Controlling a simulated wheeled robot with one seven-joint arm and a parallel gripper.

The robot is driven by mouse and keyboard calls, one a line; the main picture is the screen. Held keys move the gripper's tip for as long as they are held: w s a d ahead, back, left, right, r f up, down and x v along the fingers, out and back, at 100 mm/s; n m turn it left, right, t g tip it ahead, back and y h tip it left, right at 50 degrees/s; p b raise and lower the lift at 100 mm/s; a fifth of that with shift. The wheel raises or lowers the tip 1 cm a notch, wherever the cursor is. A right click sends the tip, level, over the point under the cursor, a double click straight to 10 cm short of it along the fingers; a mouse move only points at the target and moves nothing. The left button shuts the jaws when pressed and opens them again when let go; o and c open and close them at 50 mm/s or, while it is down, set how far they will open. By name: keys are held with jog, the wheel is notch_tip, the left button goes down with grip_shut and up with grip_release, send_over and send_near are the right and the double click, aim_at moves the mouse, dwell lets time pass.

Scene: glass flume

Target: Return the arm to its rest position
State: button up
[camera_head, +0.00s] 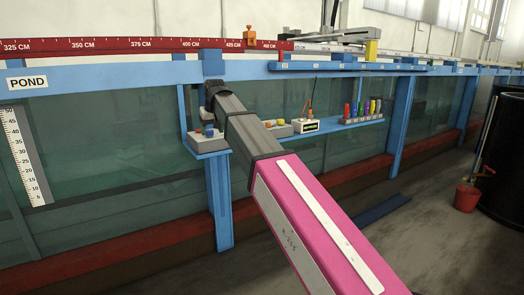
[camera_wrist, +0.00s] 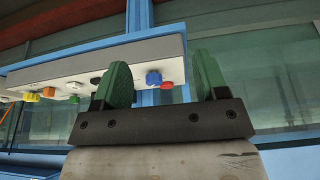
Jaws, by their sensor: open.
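My gripper (camera_wrist: 161,78) shows in the wrist view with its two green fingers spread apart and nothing held between them. A grey and white control box (camera_wrist: 95,60) lies just beyond the fingers, with a blue knob and a red knob showing in the gap. I cannot tell whether a finger touches the box. In the head view my arm, pink and dark grey, stretches forward from the lower right to the flume. Its far end is beside the same box, which sits on a small blue shelf (camera_head: 207,147). The gripper fingers are hidden or too small to tell there.
The glass flume (camera_head: 110,140) with its blue frame runs across the view. A blue side shelf (camera_head: 345,124) holds a small meter (camera_head: 306,126) and a rack of coloured bottles (camera_head: 362,112). A red bucket (camera_head: 467,197) and black tank stand right. The floor before the flume looks mostly clear.

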jog(key=s+d+f+m+g+h, duration=0.1)
jog(key=s+d+f+m, duration=0.15)
jog(key=d+f, duration=1)
jog(key=s+d+f+m+g, duration=0.1)
jog(key=s+d+f, duration=0.2)
jog(key=d+f, duration=0.95)
jog(key=s+d+f+m, duration=0.1)
jog(key=s+d+f, duration=0.6)
jog(key=f, duration=0.3)
jog(key=s+d+f+m+g+h, duration=0.1)
jog(key=s+d+f, duration=0.6)
jog(key=s+f, duration=0.2)
notch_tip(320, 180, down, 2)
jog(key=shift+f+g, duration=0.1)
jog(key=shift+g, duration=0.2)
